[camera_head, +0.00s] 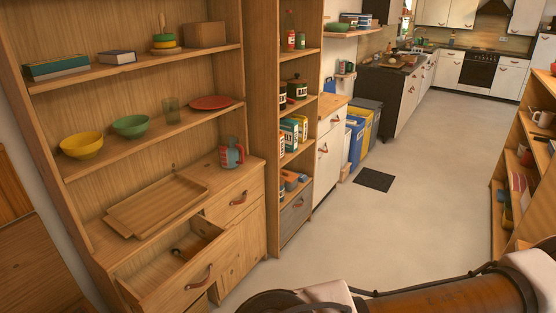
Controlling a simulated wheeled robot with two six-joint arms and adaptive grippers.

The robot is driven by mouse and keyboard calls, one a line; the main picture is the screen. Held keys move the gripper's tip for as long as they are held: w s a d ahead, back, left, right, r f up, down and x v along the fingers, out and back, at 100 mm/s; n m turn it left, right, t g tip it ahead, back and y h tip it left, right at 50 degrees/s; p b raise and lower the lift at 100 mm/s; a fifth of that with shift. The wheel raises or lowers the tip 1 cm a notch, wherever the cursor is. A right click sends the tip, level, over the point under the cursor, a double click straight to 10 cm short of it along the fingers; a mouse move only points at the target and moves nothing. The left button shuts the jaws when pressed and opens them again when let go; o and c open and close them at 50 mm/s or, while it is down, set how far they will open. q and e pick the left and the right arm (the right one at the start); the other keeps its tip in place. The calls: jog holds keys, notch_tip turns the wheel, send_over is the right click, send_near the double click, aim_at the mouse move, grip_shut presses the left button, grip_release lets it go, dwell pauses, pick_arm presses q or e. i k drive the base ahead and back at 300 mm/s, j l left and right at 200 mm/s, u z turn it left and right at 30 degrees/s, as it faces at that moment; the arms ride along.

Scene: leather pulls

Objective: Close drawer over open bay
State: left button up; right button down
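A wooden drawer (165,285) in the lower left of the dresser stands pulled out, with a leather pull (200,278) on its front. A small dark utensil-like item (179,254) lies inside it. The space below this drawer is mostly hidden by the drawer front, so I cannot tell clearly whether the bay there is open. A second drawer (236,200) to its right is shut and also has a leather pull (239,198). Neither of my grippers is in view; only parts of my own body show along the bottom edge.
A wooden tray (158,204) lies on the dresser top above the open drawer, with a patterned jug (231,153) to the right. Bowls and a red plate (211,102) stand on the shelf above. The floor (340,235) right of the dresser is clear, apart from a dark mat (374,180).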

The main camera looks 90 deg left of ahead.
aim_at(158, 280)
jog(key=u, duration=3.35)
jog(key=i+u, duration=0.2)
jog(key=u, duration=0.15)
jog(key=i+l+u, duration=0.15)
jog(key=u, duration=0.2)
